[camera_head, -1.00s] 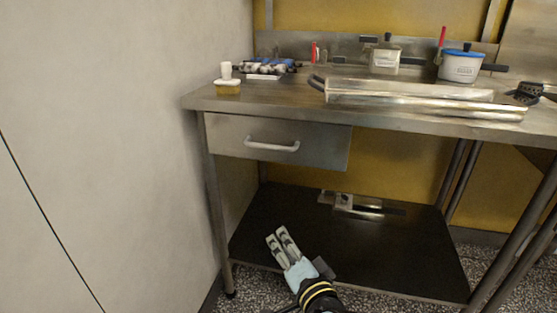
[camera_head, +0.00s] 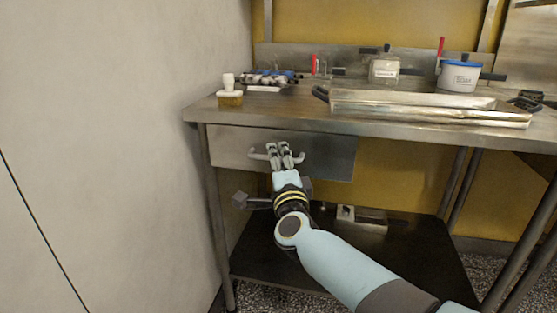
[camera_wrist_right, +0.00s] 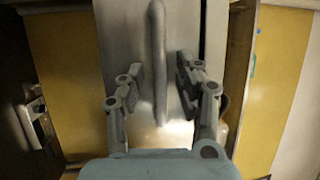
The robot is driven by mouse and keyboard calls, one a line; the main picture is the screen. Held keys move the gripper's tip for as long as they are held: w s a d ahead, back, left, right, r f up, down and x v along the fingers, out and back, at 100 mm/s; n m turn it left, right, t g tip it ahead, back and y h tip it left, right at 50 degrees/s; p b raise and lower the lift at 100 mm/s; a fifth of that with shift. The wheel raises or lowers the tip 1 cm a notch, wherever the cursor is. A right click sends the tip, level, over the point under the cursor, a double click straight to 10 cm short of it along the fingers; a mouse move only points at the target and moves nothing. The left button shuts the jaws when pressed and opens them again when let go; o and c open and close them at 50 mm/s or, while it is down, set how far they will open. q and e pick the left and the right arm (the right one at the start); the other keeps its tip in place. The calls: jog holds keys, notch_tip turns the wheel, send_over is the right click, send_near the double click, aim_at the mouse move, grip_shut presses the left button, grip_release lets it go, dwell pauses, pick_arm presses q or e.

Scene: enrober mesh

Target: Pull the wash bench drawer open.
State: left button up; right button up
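The wash bench drawer (camera_head: 330,155) has a plain grey metal front under the left part of the bench top, and it looks closed. Its pale bar handle (camera_head: 299,158) is partly hidden behind my right gripper (camera_head: 278,148) in the head view. In the right wrist view the handle (camera_wrist_right: 157,45) runs lengthwise between the two fingers of my right gripper (camera_wrist_right: 159,66). The fingers are open, one on each side of the bar, with a visible gap to it on both sides. My left gripper is not in view.
The steel wash bench (camera_head: 420,128) carries a long metal tray (camera_head: 430,103), a brush (camera_head: 230,97) and lidded tubs, including a blue-lidded one (camera_head: 460,76). A dark lower shelf (camera_head: 420,260) lies below. A pale wall (camera_head: 110,150) stands close on the left.

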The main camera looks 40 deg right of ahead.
grip_shut()
dwell(0.6)
